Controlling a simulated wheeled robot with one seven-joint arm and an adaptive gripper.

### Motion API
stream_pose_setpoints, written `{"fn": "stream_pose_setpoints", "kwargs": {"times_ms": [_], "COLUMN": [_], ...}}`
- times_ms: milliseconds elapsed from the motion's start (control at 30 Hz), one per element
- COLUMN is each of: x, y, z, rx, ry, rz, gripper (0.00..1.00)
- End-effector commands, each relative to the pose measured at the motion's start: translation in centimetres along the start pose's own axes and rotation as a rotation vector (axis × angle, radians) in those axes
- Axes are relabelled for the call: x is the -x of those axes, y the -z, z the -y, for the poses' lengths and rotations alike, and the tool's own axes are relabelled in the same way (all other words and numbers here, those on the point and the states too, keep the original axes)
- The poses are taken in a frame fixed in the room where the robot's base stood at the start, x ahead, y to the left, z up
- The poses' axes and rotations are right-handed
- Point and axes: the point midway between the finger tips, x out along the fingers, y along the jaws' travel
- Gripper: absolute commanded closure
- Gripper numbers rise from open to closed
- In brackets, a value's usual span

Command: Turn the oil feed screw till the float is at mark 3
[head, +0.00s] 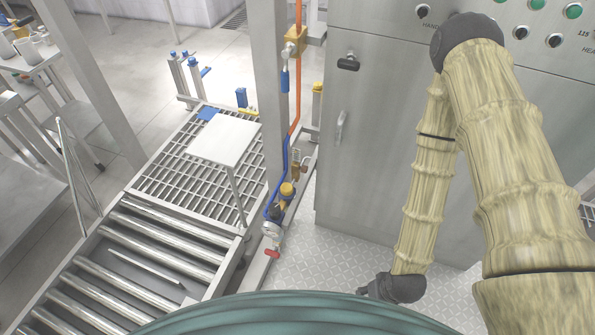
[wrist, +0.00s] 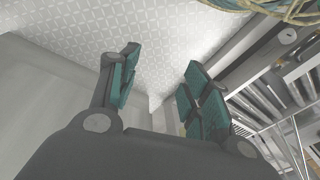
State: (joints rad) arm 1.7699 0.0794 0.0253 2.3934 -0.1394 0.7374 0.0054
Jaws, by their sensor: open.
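My gripper (wrist: 162,88) is open in the wrist view, with nothing between its two green-padded fingers. In the head view the dark end of my arm (head: 392,288) hangs low over the tread-plate floor, right of the air line. That line carries a small unit with a yellow part (head: 287,190), a round gauge (head: 271,230) and a red handle (head: 271,253) at its foot. My gripper is well apart from this unit. I cannot make out the oil feed screw, the float or any marks at this size. The wrist view does not clearly show the unit.
A grey post (head: 262,75) stands beside the orange and blue pipe (head: 297,110). A roller conveyor (head: 130,262) and a grating with a white plate (head: 224,141) lie to the left. A steel cabinet (head: 385,160) stands behind my arm. The tread-plate floor (head: 325,270) is clear.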

Motion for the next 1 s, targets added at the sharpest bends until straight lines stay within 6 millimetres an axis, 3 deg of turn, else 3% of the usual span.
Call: {"fn": "stream_pose_setpoints", "kwargs": {"times_ms": [33, 100, 400, 700, 1000], "x": [-2.9, -4.9, -9.9, -10.4, -8.5], "y": [2.0, 5.2, 18.5, 29.7, 37.5], "z": [0.5, 1.6, 6.0, 8.6, 8.8], "rx": [0.021, 0.063, 0.260, 0.488, 0.754], "ry": [0.042, 0.107, 0.357, 0.557, 0.699], "rz": [-0.049, -0.123, -0.450, -0.776, -1.075], "gripper": [0.52, 0.52, 0.52, 0.52, 0.52]}}
